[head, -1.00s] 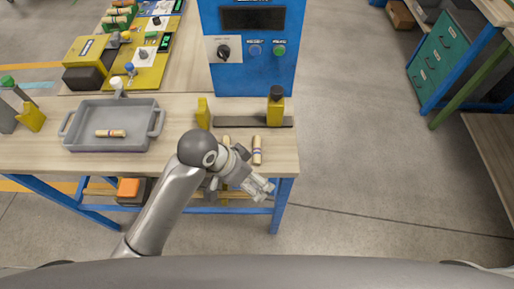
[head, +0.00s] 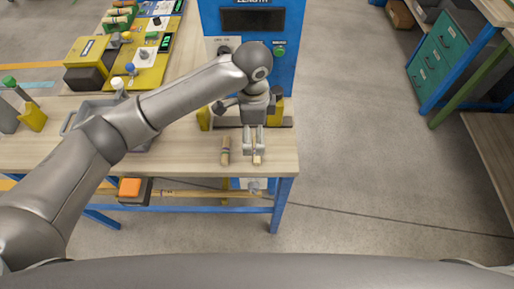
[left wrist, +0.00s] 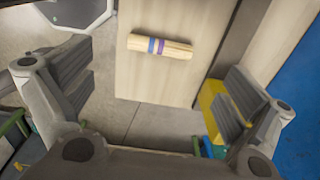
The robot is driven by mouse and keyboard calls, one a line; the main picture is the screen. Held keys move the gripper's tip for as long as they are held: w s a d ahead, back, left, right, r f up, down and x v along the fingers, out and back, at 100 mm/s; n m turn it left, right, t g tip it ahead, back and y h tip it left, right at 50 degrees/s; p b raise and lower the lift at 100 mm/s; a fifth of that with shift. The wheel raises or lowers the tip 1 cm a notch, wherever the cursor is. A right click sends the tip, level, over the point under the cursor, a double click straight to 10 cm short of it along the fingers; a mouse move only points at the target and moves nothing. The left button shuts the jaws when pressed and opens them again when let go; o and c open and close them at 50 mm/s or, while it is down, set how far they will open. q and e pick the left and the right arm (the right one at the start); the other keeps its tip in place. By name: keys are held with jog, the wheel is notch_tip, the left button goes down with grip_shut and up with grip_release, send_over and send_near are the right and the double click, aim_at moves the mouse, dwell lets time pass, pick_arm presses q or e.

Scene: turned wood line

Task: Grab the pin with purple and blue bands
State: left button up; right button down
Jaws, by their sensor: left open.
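The pin with purple and blue bands (left wrist: 160,46) is a short pale wooden cylinder lying on the bench, seen whole in the left wrist view. My right gripper is not in view.
The blue machine (head: 290,60) stands behind the bench (head: 190,155), with a yellow post fixture (head: 204,115) before it. My left arm covers most of the grey tray (head: 76,112). The bench's right edge is close to the pin.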

pick_arm(q)
notch_tip(320, 180, down, 3)
jog(key=shift+r, duration=0.1)
notch_tip(320, 180, down, 4)
jog(key=shift+w+d+f+p, duration=0.1)
jog(key=shift+f+p, duration=0.05)
jog(key=shift+p, duration=0.95)
jog(key=shift+f, duration=0.5)
jog(key=c, duration=0.8)
